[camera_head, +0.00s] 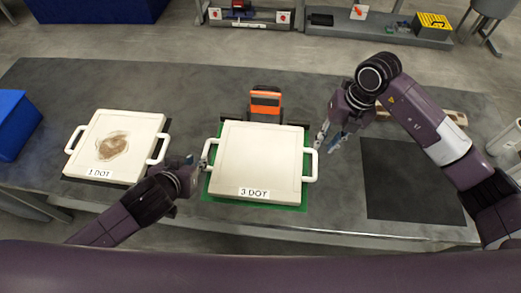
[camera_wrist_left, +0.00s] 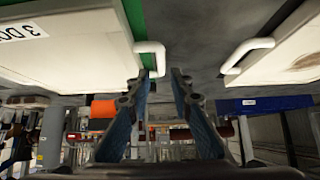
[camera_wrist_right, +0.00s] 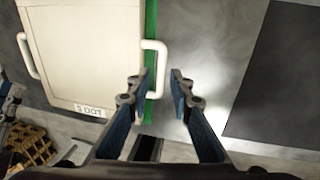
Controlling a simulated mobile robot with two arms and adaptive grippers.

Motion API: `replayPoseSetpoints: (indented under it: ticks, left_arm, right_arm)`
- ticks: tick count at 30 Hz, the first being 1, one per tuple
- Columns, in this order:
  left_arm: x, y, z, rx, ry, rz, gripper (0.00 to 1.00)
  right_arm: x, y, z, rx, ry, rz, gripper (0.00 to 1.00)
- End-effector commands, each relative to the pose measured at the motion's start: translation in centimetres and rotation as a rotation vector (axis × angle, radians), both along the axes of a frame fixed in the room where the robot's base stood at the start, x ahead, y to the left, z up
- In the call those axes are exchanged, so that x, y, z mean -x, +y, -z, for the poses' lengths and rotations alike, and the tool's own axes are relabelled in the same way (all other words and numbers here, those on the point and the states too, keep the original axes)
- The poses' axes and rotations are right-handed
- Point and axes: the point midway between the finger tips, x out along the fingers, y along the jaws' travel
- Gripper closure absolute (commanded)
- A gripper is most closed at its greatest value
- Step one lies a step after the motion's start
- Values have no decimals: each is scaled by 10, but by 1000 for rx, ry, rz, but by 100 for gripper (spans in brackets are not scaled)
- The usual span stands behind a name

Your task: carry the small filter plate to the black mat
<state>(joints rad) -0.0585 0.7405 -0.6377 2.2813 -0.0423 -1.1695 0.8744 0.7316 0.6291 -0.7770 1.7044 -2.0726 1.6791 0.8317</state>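A cream plate marked "3 DOT" (camera_head: 256,158) lies flat on a green mat (camera_head: 215,185) at the table's middle, a white handle on each side. Another plate marked "1 DOT" (camera_head: 120,135), with a brown stain, lies at the left. I cannot tell which is the small one. The bare black mat (camera_head: 410,180) lies at the right. My left gripper (camera_wrist_left: 157,77) is open near the "3 DOT" plate's left handle (camera_wrist_left: 152,57). My right gripper (camera_wrist_right: 160,78) is open beside its right handle (camera_wrist_right: 155,62). Neither grips anything.
An orange and black device (camera_head: 265,103) stands just behind the "3 DOT" plate. A blue bin (camera_head: 14,122) is at the table's left end. A beige slotted part (camera_head: 450,116) lies behind the black mat. Grey table is free between the middle plate and the black mat.

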Motion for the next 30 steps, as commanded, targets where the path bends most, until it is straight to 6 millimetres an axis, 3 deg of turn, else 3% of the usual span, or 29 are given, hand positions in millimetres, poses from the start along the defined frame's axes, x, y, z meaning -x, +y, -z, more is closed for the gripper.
replayPoseSetpoints:
  ticks: [13, 24, 30]
  left_arm:
    - [-5, 0, 5, -1, 0, -1, 80]
    - [-42, -4, 42, -1, 0, -2, 80]
    - [-53, -5, 53, 0, -1, -1, 80]
  right_arm:
    - [1, -2, 7, 12, 6, 3, 80]
    - [0, 8, 59, 10, 5, 2, 80]
    - [-1, 11, 74, 10, 4, 2, 80]
